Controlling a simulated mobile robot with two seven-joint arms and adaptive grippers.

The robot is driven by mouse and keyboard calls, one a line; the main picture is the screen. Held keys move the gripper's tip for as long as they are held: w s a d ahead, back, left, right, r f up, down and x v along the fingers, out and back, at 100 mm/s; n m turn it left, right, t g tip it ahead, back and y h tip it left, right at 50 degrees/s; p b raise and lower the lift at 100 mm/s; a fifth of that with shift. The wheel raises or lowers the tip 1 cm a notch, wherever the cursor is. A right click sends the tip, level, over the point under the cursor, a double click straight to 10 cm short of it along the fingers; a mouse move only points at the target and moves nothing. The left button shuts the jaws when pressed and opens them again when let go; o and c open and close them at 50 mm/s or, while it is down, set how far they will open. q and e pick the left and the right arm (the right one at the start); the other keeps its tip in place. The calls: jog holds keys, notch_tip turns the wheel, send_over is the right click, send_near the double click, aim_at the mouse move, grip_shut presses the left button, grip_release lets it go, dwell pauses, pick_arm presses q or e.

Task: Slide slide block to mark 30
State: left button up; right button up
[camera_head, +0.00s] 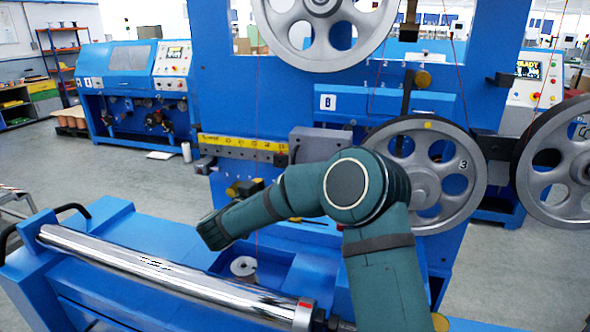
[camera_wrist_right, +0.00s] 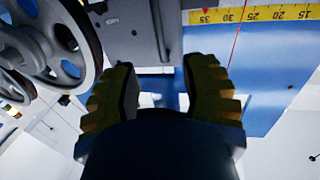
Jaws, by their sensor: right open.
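The slide block (camera_head: 318,143) is a grey block at the right end of the yellow scale (camera_head: 240,144). In the right wrist view its grey face (camera_wrist_right: 135,40) fills the top middle. The yellow scale there (camera_wrist_right: 262,13) shows its numbers, with a small red pointer close to 35, beside the block. My right gripper (camera_head: 246,187) shows only in part behind my forearm, below the scale. In the wrist view its two ribbed yellow fingers (camera_wrist_right: 160,95) are apart, with nothing held between them. I cannot tell its distance to the block. My left gripper is not in view.
A large spoked pulley (camera_head: 424,175) stands right of the block, and another (camera_head: 325,25) hangs above. A thin red wire (camera_wrist_right: 236,45) runs near the scale. A shiny roller (camera_head: 170,273) lies on the blue bench in front.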

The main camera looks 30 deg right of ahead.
jog(key=b+x, duration=0.1)
jog(key=x, duration=1.1)
jog(key=shift+w+d+f, duration=0.1)
jog(key=shift+w+d, duration=0.05)
jog(key=shift+d, duration=0.1)
grip_shut()
